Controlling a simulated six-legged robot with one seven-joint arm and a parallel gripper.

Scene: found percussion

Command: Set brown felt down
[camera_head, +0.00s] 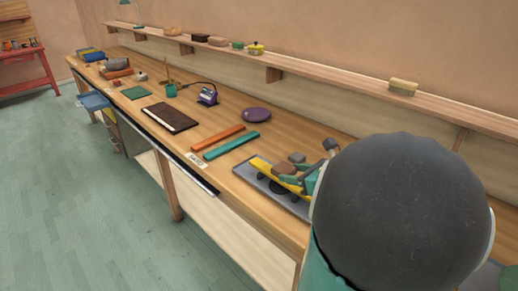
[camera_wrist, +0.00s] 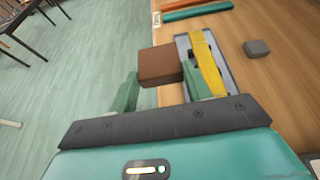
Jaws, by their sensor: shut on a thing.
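The brown felt (camera_wrist: 160,66) is a small brown block between the two green fingers of my gripper (camera_wrist: 160,88) in the wrist view. My gripper is shut on it. In the head view the brown felt (camera_head: 285,169) shows just left of my gripper (camera_head: 300,178), over the grey tray with the yellow bar. Its underside is hidden, so I cannot tell whether it touches anything. The grey tray (camera_wrist: 182,42) and yellow bar (camera_wrist: 207,62) lie beside the felt in the wrist view. My arm hides part of the bench in the head view.
A grey block (camera_wrist: 257,48) rests on the bench right of the tray. Orange (camera_head: 218,138) and teal (camera_head: 231,145) strips, a purple disc (camera_head: 256,115) and a dark brown book-like slab (camera_head: 170,117) lie farther along. A narrow shelf (camera_head: 330,75) runs behind.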

